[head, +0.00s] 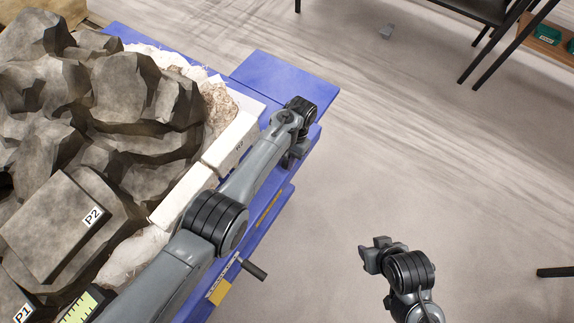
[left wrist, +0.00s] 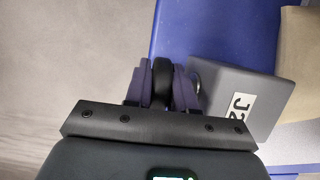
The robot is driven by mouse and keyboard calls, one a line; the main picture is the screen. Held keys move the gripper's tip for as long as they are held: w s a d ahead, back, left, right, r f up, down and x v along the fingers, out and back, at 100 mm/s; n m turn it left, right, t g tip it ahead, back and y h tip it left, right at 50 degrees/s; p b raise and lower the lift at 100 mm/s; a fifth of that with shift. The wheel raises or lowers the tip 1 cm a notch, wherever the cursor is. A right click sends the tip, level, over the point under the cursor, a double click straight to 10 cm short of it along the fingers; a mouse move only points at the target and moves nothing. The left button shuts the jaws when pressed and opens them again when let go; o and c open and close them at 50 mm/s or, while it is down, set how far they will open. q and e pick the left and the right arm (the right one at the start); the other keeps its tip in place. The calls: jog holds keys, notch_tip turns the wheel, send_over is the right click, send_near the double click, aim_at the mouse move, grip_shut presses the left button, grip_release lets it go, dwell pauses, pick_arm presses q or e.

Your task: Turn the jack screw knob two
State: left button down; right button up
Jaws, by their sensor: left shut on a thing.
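In the left wrist view, my left gripper (left wrist: 161,72) is shut on a round black knob (left wrist: 161,88), with one dark finger on each side. A grey block (left wrist: 238,98) with a label that appears to read J2 stands right beside the knob. In the head view, my left gripper (head: 289,160) is at the side of the blue frame (head: 285,80), and my arm hides the knob. My right gripper (head: 371,257) is over bare floor, apart from the frame; its finger gap is not clear.
Grey rocks (head: 125,88) and a block marked P2 (head: 62,228) cover the left side. White blocks (head: 232,142) line the frame's edge. A black handle (head: 255,270) sticks out from the frame's side, near a yellow label (head: 219,291).

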pick_arm(q)
jog(key=shift+f, duration=0.2)
jog(key=shift+r, duration=0.1)
pick_arm(e)
jog(key=shift+d+f, duration=0.15)
jog(key=shift+f, duration=0.2)
pick_arm(q)
jog(key=c, duration=1)
grip_release()
jog(key=shift+c, duration=0.2)
jog(key=shift+r, duration=0.1)
pick_arm(e)
jog(key=shift+r, duration=0.1)
